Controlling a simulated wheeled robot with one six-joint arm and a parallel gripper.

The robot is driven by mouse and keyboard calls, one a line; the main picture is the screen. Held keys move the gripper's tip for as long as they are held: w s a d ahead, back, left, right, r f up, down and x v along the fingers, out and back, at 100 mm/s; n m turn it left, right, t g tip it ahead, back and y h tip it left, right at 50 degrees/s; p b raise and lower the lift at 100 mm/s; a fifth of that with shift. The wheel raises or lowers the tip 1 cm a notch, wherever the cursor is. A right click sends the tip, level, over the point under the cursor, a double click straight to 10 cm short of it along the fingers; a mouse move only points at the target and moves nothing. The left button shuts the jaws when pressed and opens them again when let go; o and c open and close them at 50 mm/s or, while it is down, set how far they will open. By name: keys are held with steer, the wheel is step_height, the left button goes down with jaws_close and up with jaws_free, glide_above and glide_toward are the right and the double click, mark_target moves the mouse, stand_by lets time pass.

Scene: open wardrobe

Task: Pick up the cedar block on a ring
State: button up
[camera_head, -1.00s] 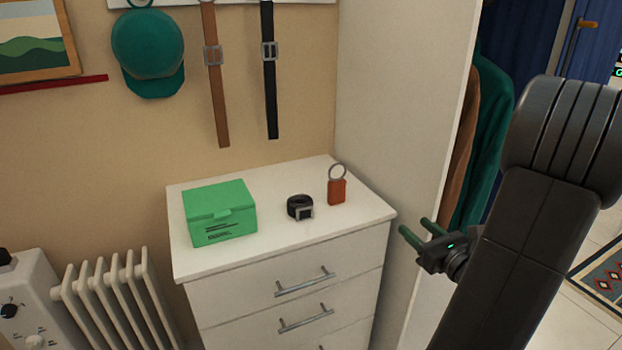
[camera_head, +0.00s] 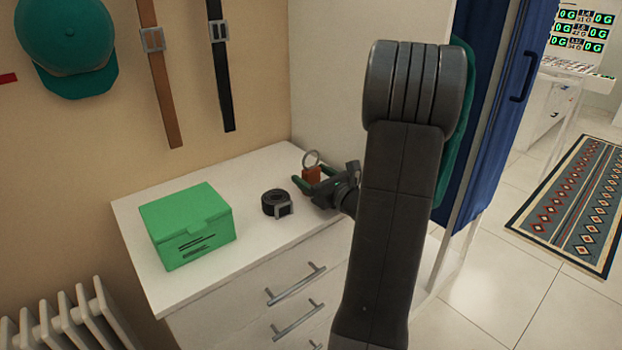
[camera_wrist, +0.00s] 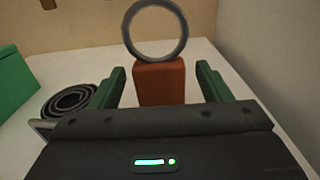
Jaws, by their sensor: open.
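The cedar block (camera_head: 311,175) is a small orange-brown block standing upright on the white dresser top, with a grey metal ring (camera_head: 311,157) upright above it. In the wrist view the block (camera_wrist: 160,84) and its ring (camera_wrist: 156,32) are straight ahead, near the middle. My gripper (camera_head: 312,180) is open, with its green fingers on either side of the block. In the wrist view the fingers (camera_wrist: 158,86) show a gap on each side of the block. The block's lower part is hidden behind my gripper body.
A rolled black belt (camera_head: 277,203) lies just left of my gripper. A green box (camera_head: 187,226) stands farther left on the dresser (camera_head: 140,215). A white wardrobe panel (camera_head: 335,80) rises close behind and to the right of the block. Belts and a green cap hang on the wall.

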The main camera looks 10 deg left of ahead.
steer(key=shift+x, duration=1.35)
steer(key=c, duration=1.1)
steer(key=shift+o, duration=0.2)
step_height(320, 180, up, 10)
steer(key=p, duration=0.2)
